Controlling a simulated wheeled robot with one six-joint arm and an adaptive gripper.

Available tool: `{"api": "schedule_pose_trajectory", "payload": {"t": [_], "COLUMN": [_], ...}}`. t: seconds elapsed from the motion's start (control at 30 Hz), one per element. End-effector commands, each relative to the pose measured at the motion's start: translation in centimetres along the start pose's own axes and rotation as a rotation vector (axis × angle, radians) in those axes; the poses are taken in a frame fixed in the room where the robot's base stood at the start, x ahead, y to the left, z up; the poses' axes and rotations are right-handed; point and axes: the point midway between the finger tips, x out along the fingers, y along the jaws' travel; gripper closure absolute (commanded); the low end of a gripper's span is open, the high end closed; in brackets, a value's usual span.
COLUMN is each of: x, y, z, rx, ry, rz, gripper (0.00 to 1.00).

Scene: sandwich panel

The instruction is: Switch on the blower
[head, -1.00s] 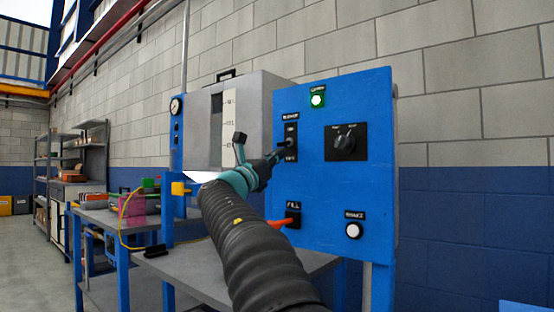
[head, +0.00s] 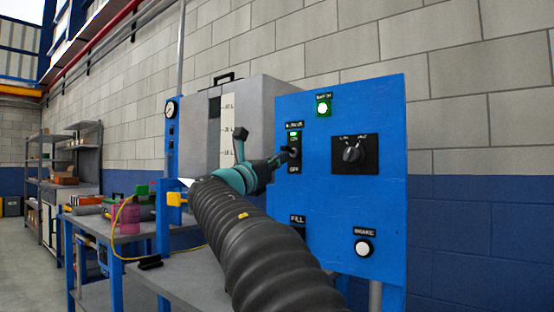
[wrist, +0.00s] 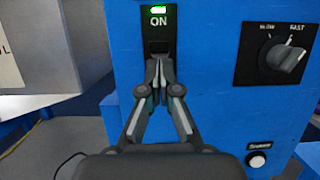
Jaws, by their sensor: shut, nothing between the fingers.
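The blower switch (head: 297,159) is a dark upright plate on the blue control panel (head: 340,205), marked ON at its top and OFF at its bottom. A small green light (head: 294,133) glows just above ON; it also shows lit in the wrist view (wrist: 158,9). My gripper (head: 287,153) is shut with nothing between its fingers. Its tips are at the switch plate, just below the ON mark (wrist: 158,22). The fingers hide the lower part of the switch in the wrist view, so I cannot tell the exact lever position or contact.
A rotary knob (head: 353,155) is right of the switch. A grey tank (head: 255,105) stands behind; a bench (head: 185,268) is below.

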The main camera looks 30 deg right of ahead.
Motion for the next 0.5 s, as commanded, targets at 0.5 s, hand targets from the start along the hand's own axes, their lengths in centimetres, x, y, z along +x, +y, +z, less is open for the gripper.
{"api": "schedule_pose_trajectory", "payload": {"t": [0.5], "x": [-6.1], "y": [0.2], "z": [-2.0], "rx": [0.002], "ry": [0.0], "rz": [0.005], "gripper": [1.0]}}
